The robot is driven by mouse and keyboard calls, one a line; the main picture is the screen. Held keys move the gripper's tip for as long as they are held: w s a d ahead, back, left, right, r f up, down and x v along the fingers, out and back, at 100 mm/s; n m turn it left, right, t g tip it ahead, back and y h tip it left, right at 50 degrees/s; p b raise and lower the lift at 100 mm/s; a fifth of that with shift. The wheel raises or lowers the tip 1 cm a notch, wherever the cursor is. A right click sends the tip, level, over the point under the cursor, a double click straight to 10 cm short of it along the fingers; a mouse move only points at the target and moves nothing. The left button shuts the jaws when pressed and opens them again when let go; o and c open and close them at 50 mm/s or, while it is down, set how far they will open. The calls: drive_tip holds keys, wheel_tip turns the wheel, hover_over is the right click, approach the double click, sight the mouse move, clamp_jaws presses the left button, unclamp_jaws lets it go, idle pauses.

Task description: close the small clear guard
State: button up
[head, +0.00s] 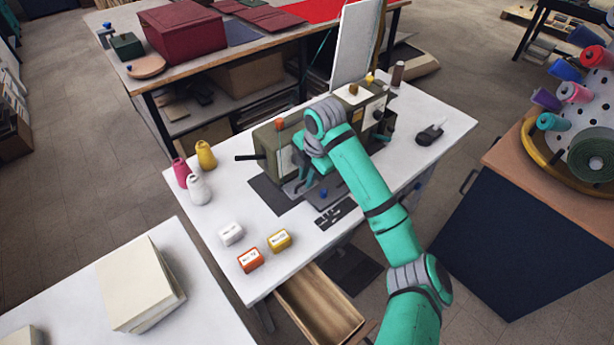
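An olive-green sewing machine (266,137) stands on the white table (228,267). My teal arm reaches over it from the lower right, and my gripper (304,184) points down at the front of the machine, close to its needle end. The fingers are small and partly overlapped by the wrist, so I cannot tell whether they are open or shut, or whether they touch anything. I cannot make out the small clear guard for certain; the area around the needle is partly hidden by my wrist and gripper.
White, yellow and orange small boxes (250,260) sit at the table's front left. Pink, yellow and white thread cones (205,155) stand at the left edge. A black device (430,134) lies at the right. An open wooden drawer (318,305) juts out in front.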

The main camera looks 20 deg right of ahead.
drive_tip(key=shift+c, duration=0.5)
clamp_jaws()
